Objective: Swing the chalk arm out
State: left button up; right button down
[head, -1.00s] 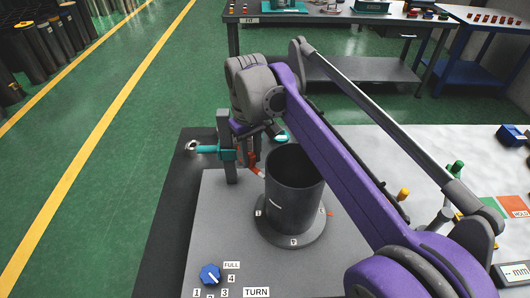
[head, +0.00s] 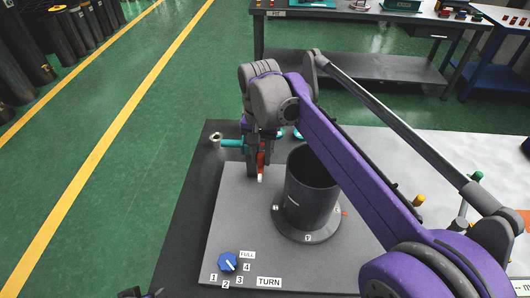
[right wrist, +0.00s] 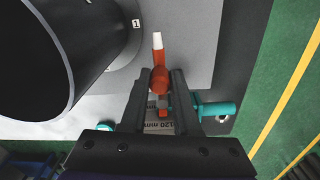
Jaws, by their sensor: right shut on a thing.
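The chalk arm (head: 262,162) is a red-orange holder with a white chalk tip (head: 260,178). It sits left of the dark flanged cylinder (head: 312,190), its tip pointing to the near side and apart from the wall. My right gripper (right wrist: 160,78) is shut on the chalk arm, by its rounded red part in the right wrist view. In the head view my right gripper (head: 258,158) partly hides the grey post and teal clamp (head: 232,143). A dark piece at the bottom left edge of the head view may be my left gripper; its jaws cannot be made out.
The cylinder's flange rests on a grey plate (head: 235,215) with number marks. A blue knob (head: 227,262) with a numbered scale and a TURN label is at the near left. My right arm crosses above the right side.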

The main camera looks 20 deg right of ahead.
aim_at(259, 154)
pick_arm(q)
jog(key=shift+r, duration=0.2)
pick_arm(e)
jog(key=shift+w+a+m, duration=0.15)
jog(key=shift+a+m, duration=0.05)
jog(key=shift+m, duration=0.3)
jog(key=c, duration=0.6)
grip_release()
jog(key=shift+c, duration=0.2)
pick_arm(q)
jog(key=shift+w, duration=0.1)
jog(key=shift+w+r+p, duration=0.2)
jog(key=shift+r+p, duration=0.5)
jog(key=shift+r, duration=0.05)
pick_arm(e)
notch_tip(259, 154, up, 11)
jog(key=shift+f, duration=0.15)
